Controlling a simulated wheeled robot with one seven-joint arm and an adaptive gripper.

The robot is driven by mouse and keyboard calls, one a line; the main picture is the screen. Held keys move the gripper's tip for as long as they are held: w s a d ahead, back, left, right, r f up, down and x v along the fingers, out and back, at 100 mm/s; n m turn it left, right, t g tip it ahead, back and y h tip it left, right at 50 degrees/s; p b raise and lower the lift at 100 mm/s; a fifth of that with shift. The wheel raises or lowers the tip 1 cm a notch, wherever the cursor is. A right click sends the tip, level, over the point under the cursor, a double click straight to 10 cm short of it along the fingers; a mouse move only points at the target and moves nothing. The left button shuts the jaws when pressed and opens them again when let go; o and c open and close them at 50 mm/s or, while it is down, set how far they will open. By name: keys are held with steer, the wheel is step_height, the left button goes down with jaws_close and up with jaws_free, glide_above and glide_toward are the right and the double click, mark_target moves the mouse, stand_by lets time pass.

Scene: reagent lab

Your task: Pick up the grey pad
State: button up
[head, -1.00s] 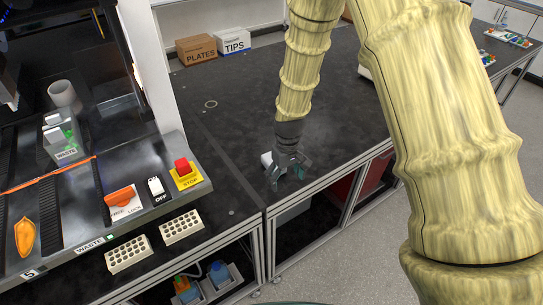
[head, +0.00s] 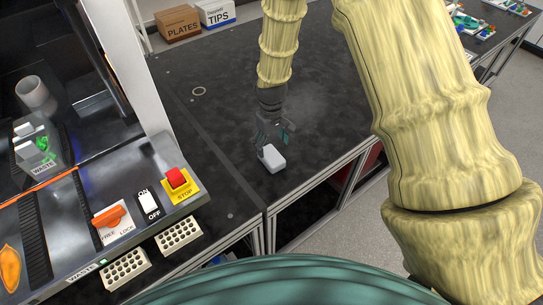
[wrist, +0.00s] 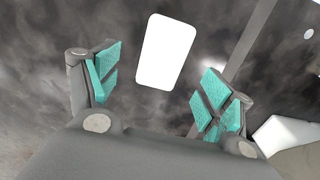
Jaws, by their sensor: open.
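The pad (head: 273,159), a small pale grey, rounded block, lies on the black bench top near its front edge in the head view. My gripper (head: 271,143) is just behind it there, pointing down, and its fingers overlap the pad's far side in the picture. In the wrist view the pad (wrist: 166,52) shows as a bright white rounded rectangle, beyond the fingertips and roughly between them. My gripper (wrist: 157,88) is open there, with teal finger pads apart and nothing between them. I cannot tell its height above the bench.
The machine with the STOP button (head: 177,179) stands at the left, with two white well racks (head: 179,234) along its front. PLATES (head: 178,23) and TIPS (head: 215,12) boxes are at the back. The bench around the pad is mostly clear.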

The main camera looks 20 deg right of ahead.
mark_target(271, 155)
steer(key=shift+w+f, duration=0.1)
steer(key=shift+f, duration=0.65)
steer(key=shift+s+f+p, duration=0.2)
steer(key=shift+f+p, duration=0.05)
steer(key=shift+p, duration=0.15)
step_height(271, 155, down, 3)
steer(key=shift+s+a+r+p, duration=0.1)
steer(key=shift+s+p, duration=0.05)
steer(key=shift+p, duration=0.95)
steer(key=shift+f+p, duration=0.3)
steer(key=shift+f, duration=0.8)
steer(key=c, duration=1.1)
